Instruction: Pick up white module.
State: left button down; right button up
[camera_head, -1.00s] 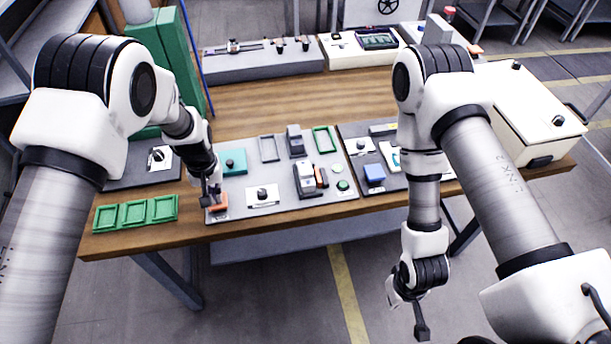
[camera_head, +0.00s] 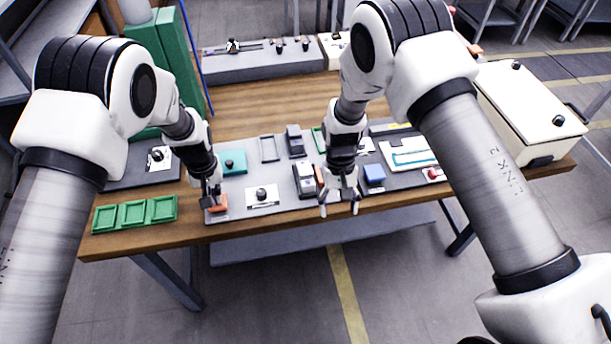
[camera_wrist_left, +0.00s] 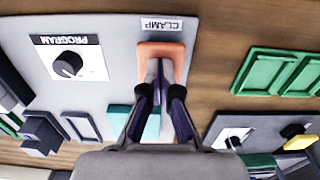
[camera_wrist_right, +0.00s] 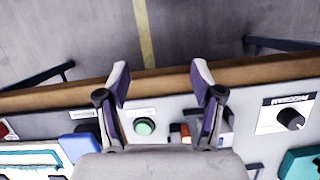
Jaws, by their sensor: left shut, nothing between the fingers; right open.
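A pale white-grey block (camera_head: 304,181) with a dark top part, the likeliest white module, stands on the grey panel in the head view. My right gripper (camera_head: 340,208) is open and empty, just right of it near the table's front edge. My left gripper (camera_head: 213,199) is shut and empty at the orange block (camera_head: 219,205). In the left wrist view the closed fingers (camera_wrist_left: 160,88) are over this orange block, beside the CLAMP label.
A green button (camera_wrist_right: 145,127) and a blue block (camera_head: 374,173) are near my right gripper. A PROGRAM knob (camera_head: 262,194) sits between the grippers. Green trays (camera_head: 135,214) lie at the left.

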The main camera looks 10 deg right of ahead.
aim_at(305, 169)
jog(key=w+a+r+n+t, duration=0.1)
jog(key=w+a+r+t, duration=0.4)
jog(key=w+r, duration=0.7)
jog(key=shift+g, duration=0.7)
jog(key=f, duration=0.7)
jog(key=a+f, duration=0.1)
jog(key=f, duration=0.3)
jog(key=shift+s+f, duration=0.1)
jog(key=shift+f, duration=0.05)
grip_shut()
